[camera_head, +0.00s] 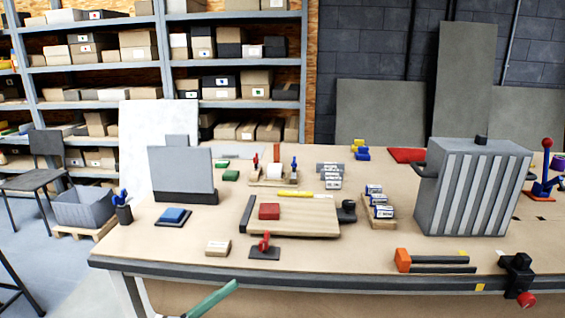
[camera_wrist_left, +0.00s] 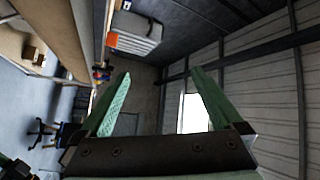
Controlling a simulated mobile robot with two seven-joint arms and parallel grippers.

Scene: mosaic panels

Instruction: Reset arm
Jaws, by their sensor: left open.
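My left gripper (camera_wrist_left: 162,84) is open, with its two green fingers spread wide and nothing between them in the left wrist view. In the head view one green finger of it (camera_head: 212,299) shows at the bottom edge, in front of and below the workbench (camera_head: 130,262); the rest is cut off. In the left wrist view the bench edge lies to the left, apart from the fingers. My right gripper is in neither view.
The bench holds a wooden board (camera_head: 300,223) with a red block (camera_head: 269,211), a red-handled clamp (camera_head: 263,249), a grey ribbed box (camera_head: 470,190) and an upright grey panel (camera_head: 182,171). Shelves (camera_head: 165,62) stand behind. Bare bench top lies at the front left.

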